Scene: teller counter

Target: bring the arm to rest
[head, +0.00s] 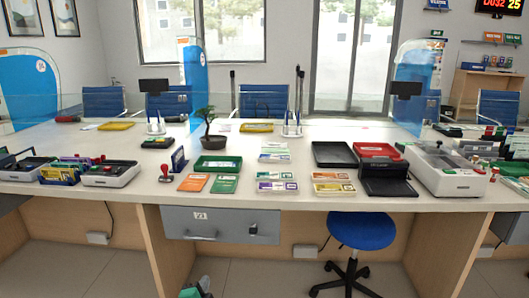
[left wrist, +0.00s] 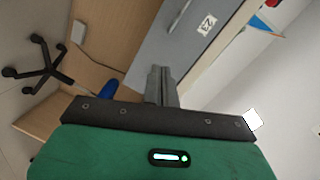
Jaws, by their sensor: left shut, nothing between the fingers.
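My left gripper (head: 204,282) shows at the bottom edge of the head view, low in front of the counter and below the drawer. Only its green and grey end is in that view. In the left wrist view its fingers (left wrist: 162,84) are together with nothing between them, and its green body fills the bottom. The fingers point toward the grey drawer front (left wrist: 190,45), which carries a number label. My right gripper is in neither view.
The counter (head: 300,204) carries stamps, coloured cards, a green tray (head: 217,163), a black tray (head: 335,154) and a bonsai (head: 208,125). The grey drawer (head: 235,224) is under its front edge. A blue stool (head: 362,231) stands to the right. Open floor lies in front.

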